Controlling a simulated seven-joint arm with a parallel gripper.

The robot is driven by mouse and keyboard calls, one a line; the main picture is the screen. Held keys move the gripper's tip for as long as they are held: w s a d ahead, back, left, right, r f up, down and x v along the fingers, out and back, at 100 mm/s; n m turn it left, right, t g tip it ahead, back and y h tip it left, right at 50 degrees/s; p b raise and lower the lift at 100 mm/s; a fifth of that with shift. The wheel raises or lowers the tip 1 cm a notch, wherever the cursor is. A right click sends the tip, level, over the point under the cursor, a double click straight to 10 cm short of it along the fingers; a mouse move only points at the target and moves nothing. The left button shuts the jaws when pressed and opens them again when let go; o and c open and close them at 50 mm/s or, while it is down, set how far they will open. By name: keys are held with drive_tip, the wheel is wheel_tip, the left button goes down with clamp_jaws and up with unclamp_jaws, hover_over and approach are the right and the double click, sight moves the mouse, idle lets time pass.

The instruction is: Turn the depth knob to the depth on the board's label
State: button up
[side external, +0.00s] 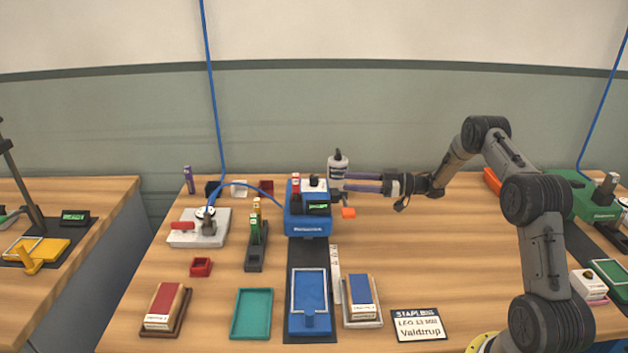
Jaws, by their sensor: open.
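The blue stapling machine (308,222) stands at the back middle of the table, with a small dark display (318,208) showing green figures too small to read. A white and black knob-like part (315,184) sits on its top; I cannot tell if it is the depth knob. The board label (418,325) lies at the front right and seems to read "STAPLING", "LEG 13 MM" and "Valdtrup"; the small print is uncertain. My gripper (346,182) reaches in from the right, open, its fingers level beside the machine's upper right side. Contact there cannot be made out.
The table right of the machine is mostly clear.

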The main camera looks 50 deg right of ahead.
sight(314, 179)
drive_tip(key=x, duration=1.1)
drive_tip(key=shift+w+a, duration=0.1)
clamp_jaws()
